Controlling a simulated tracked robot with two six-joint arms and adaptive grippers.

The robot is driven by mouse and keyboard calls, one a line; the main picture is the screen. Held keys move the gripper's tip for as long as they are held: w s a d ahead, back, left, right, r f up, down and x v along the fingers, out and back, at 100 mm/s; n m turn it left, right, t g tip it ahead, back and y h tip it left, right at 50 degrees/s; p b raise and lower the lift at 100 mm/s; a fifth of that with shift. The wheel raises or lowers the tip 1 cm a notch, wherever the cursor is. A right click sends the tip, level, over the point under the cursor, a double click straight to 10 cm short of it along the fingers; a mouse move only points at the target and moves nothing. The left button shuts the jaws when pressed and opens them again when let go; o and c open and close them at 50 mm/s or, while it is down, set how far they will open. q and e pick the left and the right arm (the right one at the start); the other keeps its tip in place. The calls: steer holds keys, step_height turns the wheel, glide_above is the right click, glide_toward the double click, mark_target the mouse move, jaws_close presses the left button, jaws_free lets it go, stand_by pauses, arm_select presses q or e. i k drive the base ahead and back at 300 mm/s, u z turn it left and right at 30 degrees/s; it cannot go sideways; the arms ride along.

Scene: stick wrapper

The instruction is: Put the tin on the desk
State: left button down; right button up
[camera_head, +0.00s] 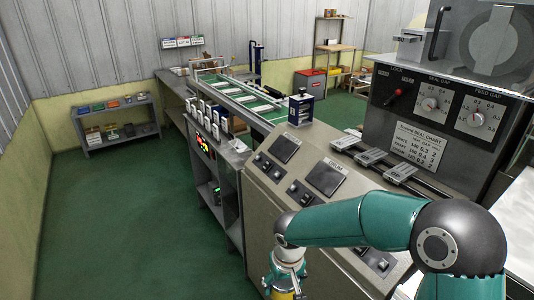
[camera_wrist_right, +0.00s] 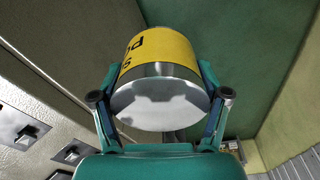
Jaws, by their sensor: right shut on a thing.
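The tin (camera_wrist_right: 160,58) has a yellow label with dark letters and a bare metal end facing the right wrist camera. My right gripper (camera_wrist_right: 159,98) is shut on it, one finger on each side. In the head view the right gripper (camera_head: 285,272) hangs at the bottom middle beside the front of the beige machine, and only a yellow sliver of the tin (camera_head: 283,295) shows at the picture's edge. The tin's far end is hidden. My left gripper is not in view. I cannot tell which surface is the desk.
A beige control console (camera_head: 310,172) with switches stands close to the right arm. A grey low shelf (camera_head: 118,122) with small goods stands by the left wall. A wooden shelf stand (camera_head: 334,48) is at the back. Green floor (camera_head: 120,215) at left is clear.

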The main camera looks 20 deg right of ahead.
mark_target(315, 134)
steer(key=u, duration=0.1)
steer(key=i, duration=1.45)
steer(key=z, duration=0.15)
